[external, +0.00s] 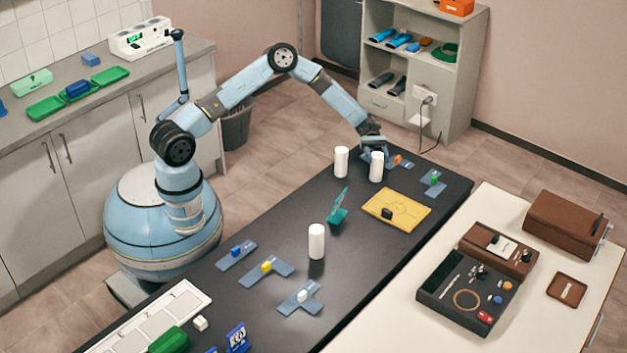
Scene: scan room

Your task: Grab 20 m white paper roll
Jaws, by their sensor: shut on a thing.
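Three white paper rolls stand upright on the black table (290,285). One roll (376,168) is at the far end, under my gripper (375,153). My gripper reaches down from behind and is shut on the upper part of this roll; its fingers are partly hidden. A second roll (341,162) stands just to the left, close to my gripper. A third roll (316,242) stands nearer the middle of the table. I cannot read any length marking on the rolls, so I cannot tell which is the 20 m one.
Small blue pieces with coloured blocks lie around the held roll and nearer the front. A yellow board (396,209) and a teal stand (338,210) sit between the rolls. A white table (590,250) with brown boxes is at the right.

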